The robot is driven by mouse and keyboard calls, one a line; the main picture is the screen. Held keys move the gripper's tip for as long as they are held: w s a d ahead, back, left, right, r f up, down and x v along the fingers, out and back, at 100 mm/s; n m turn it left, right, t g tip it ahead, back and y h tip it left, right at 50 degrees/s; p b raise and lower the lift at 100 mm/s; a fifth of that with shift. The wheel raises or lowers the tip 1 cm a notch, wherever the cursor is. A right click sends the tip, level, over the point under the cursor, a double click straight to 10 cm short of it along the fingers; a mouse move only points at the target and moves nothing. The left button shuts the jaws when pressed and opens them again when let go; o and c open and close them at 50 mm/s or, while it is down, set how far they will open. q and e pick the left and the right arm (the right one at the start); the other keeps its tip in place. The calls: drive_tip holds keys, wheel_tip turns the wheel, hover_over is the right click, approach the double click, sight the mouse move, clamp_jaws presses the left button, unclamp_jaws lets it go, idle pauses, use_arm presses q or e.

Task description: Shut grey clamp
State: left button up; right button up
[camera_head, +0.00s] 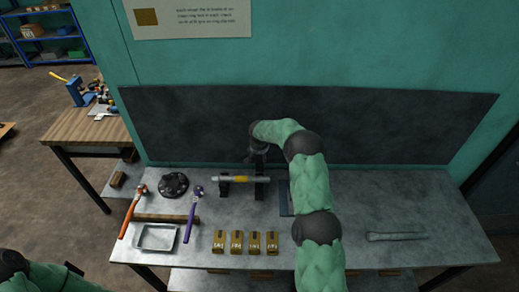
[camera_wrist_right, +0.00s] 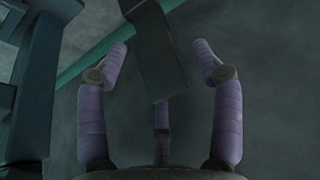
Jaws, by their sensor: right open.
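A dark grey clamp fixture (camera_head: 261,188) stands on the metal bench, with two uprights carrying a light rod that has a yellow middle. My right gripper (camera_head: 258,153) is behind and above the fixture's right upright; it is small and dark there. In the right wrist view my right gripper (camera_wrist_right: 161,65) is open, its purple fingers spread. A flat dark grey piece (camera_wrist_right: 158,58), likely the clamp's arm, extends between the fingers, with gaps on both sides. I cannot tell whether it touches the finger behind it. My left gripper is out of view.
Several brass blocks (camera_head: 236,242) stand at the bench front. An orange-handled tool (camera_head: 131,215), a purple-handled tool (camera_head: 192,215), a metal tray (camera_head: 157,237) and a black round part (camera_head: 173,184) lie left. A grey bar (camera_head: 396,236) lies right. A dark backboard (camera_head: 400,125) rises behind.

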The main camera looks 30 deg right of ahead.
drive_tip(key=shift+x, duration=1.25)
drive_tip(key=c, duration=0.7)
drive_tip(key=shift+r, duration=0.25)
clamp_jaws()
drive_tip(key=o, duration=0.6)
unclamp_jaws()
drive_tip(key=shift+o, duration=0.5)
drive_tip(key=shift+w+f, duration=0.15)
drive_tip(key=shift+w, duration=0.05)
drive_tip(key=shift+s, duration=0.2)
